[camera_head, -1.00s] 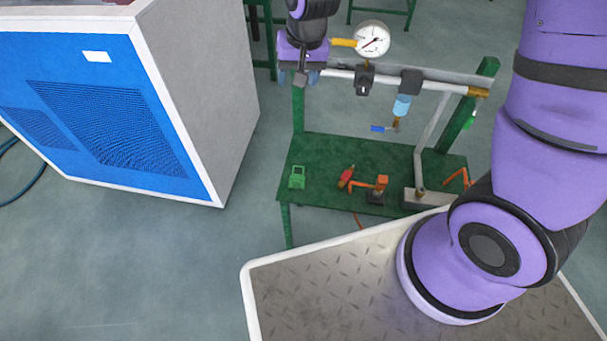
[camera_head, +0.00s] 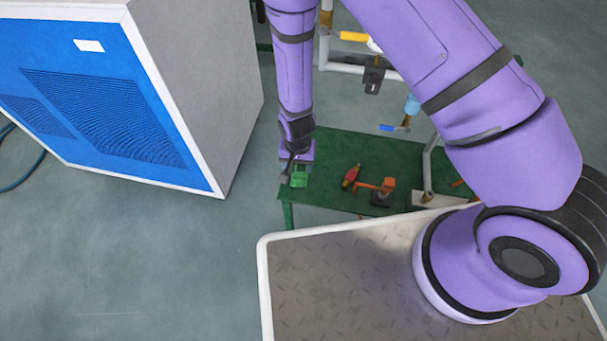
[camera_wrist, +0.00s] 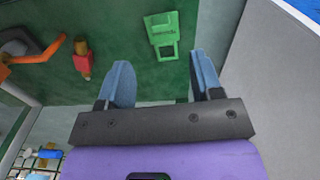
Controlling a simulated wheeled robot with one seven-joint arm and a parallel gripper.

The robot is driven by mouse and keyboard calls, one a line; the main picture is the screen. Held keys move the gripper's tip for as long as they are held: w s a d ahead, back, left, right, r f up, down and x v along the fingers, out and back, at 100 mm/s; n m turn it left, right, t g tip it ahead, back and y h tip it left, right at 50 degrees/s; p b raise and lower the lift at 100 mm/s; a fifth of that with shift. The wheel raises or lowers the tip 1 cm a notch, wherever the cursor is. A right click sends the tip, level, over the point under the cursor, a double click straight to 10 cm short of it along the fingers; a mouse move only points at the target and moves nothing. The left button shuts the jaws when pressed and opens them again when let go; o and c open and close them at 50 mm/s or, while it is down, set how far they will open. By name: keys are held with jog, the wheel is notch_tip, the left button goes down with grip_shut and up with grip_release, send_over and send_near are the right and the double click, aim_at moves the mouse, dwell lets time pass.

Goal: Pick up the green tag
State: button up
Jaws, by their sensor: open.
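The green tag (camera_head: 299,179) lies at the left end of the green table (camera_head: 333,188). In the wrist view the green tag (camera_wrist: 162,33) shows ahead of my gripper (camera_wrist: 160,80), beyond the fingertips and roughly between their lines. My gripper's two blue fingers are spread apart with nothing between them. In the head view my gripper (camera_head: 297,168) hangs right above the tag, and its near parts hide some of it. I cannot tell the exact height left between fingers and tag.
A red item (camera_head: 351,177) and an orange-handled valve (camera_head: 381,189) sit on the table right of the tag. A pipe frame with a blue-handled valve (camera_head: 394,127) stands behind. A large blue and grey cabinet (camera_head: 190,90) stands close on the left.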

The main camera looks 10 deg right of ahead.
aim_at(298, 180)
notch_tip(298, 180, down, 6)
jog(key=shift+d, duration=0.1)
jog(key=shift+w+f, duration=0.2)
jog(key=shift+f, duration=1.15)
jog(key=shift+w+f, duration=0.15)
jog(key=shift+f, duration=1.15)
jog(key=c, duration=1)
jog(key=shift+r, duration=0.1)
jog(key=shift+r, duration=0.65)
notch_tip(298, 180, up, 2)
jog(key=shift+r, duration=0.1)
jog(key=s+d, duration=0.1)
jog(key=s, duration=0.4)
jog(key=s+d+r, duration=0.1)
jog(key=s, duration=0.4)
jog(key=s+d, duration=0.1)
jog(key=s, duration=0.4)
jog(key=shift+s+d+r, duration=0.2)
jog(key=shift+s, duration=0.15)
